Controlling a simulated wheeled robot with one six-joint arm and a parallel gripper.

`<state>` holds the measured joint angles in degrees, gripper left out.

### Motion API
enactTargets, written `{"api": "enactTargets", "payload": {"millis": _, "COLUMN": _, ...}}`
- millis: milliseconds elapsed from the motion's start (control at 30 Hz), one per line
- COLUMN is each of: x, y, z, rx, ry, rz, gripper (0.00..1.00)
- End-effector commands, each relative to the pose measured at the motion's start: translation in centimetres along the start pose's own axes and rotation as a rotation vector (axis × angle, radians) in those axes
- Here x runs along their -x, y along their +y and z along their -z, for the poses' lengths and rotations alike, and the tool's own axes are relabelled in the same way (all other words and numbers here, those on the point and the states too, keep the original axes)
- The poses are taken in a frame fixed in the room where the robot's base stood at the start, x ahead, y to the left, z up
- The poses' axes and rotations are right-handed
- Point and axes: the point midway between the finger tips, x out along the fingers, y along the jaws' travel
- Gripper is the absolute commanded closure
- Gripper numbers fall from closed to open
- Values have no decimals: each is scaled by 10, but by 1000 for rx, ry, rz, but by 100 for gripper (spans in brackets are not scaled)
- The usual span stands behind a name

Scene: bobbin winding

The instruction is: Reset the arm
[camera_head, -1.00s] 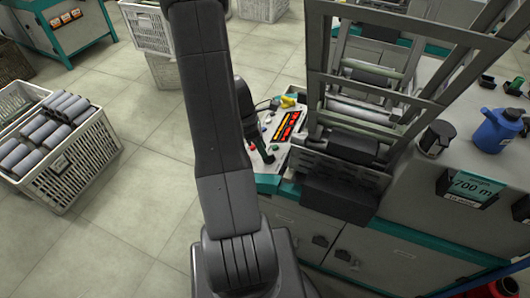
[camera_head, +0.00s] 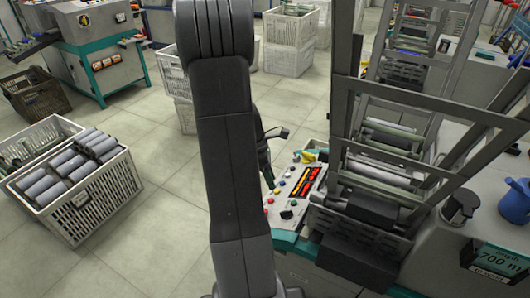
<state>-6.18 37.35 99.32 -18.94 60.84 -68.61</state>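My arm (camera_head: 235,170) rises through the middle of the view, its upper links close to the camera. The part of my arm that shows past its right edge, with what looks like my gripper (camera_head: 277,133), is small, dark and mostly hidden behind the upper link. It is near the left side of the winding machine's control panel (camera_head: 297,190), apart from it as far as I can see. I cannot make out its fingers or anything held.
The winding machine (camera_head: 385,170) with its tall frame stands close on the right. A blue jug (camera_head: 515,201) and a display reading 700 m (camera_head: 498,259) are on its right. A white crate of grey bobbins (camera_head: 85,216) stands at left. The tiled floor (camera_head: 150,130) between is clear.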

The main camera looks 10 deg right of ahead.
Motion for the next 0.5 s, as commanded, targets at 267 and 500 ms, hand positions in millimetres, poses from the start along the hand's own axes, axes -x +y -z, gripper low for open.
{"api": "enactTargets", "payload": {"millis": 267, "x": -39, "y": -1, "z": 0, "rx": 0, "ry": -1, "rz": 7, "gripper": 67}}
{"api": "enactTargets", "payload": {"millis": 500, "x": -88, "y": -1, "z": 0, "rx": 0, "ry": -1, "rz": 7, "gripper": 67}}
